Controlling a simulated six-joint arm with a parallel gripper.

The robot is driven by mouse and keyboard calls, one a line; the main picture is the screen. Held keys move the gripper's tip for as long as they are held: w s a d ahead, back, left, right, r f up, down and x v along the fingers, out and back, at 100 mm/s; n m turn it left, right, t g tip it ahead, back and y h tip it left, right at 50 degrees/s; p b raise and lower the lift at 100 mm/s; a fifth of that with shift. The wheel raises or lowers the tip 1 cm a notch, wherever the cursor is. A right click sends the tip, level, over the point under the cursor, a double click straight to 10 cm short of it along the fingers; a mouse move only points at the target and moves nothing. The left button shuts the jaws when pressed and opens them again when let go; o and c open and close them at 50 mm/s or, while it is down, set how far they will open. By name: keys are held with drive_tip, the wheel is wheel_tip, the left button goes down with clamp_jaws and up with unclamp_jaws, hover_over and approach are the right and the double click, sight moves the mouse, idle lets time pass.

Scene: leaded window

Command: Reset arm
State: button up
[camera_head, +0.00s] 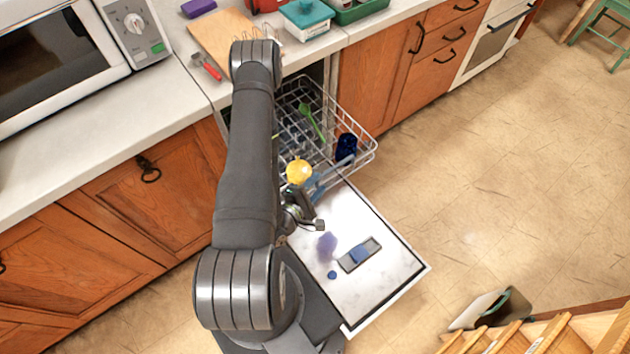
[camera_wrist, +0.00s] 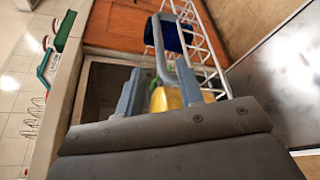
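My gripper (camera_head: 322,181) hangs low over the inner end of the open dishwasher door, just below the front of the wire rack. In the wrist view my gripper's (camera_wrist: 158,84) blue-grey fingers stand apart. A yellow rounded item (camera_head: 299,171) is close beside the gripper. In the wrist view the yellow item (camera_wrist: 166,98) shows between and behind the fingers, partly hidden by the gripper body. I cannot tell whether the fingers touch it, but they do not look closed on it.
The dishwasher rack (camera_head: 369,153) is pulled out, holding a dark blue cup (camera_head: 346,146) and a green utensil (camera_head: 312,121). The open door (camera_head: 390,285) lies below. The counter holds a cutting board (camera_head: 218,38), a red-handled tool (camera_head: 207,67) and a teal-lidded container (camera_head: 307,14).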

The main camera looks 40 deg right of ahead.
sight(326, 175)
drive_tip(key=shift+d, duration=0.1)
drive_tip(key=x, duration=0.7)
drive_tip(key=shift+w+d+f, duration=0.1)
drive_tip(key=shift+w+d, duration=0.1)
drive_tip(key=shift+w, duration=0.45)
drive_tip(key=shift+s+a, duration=0.2)
drive_tip(key=shift+s, duration=0.35)
drive_tip(key=v, duration=0.7)
drive_tip(key=shift+a, duration=0.15)
drive_tip(key=shift+x, duration=1.8)
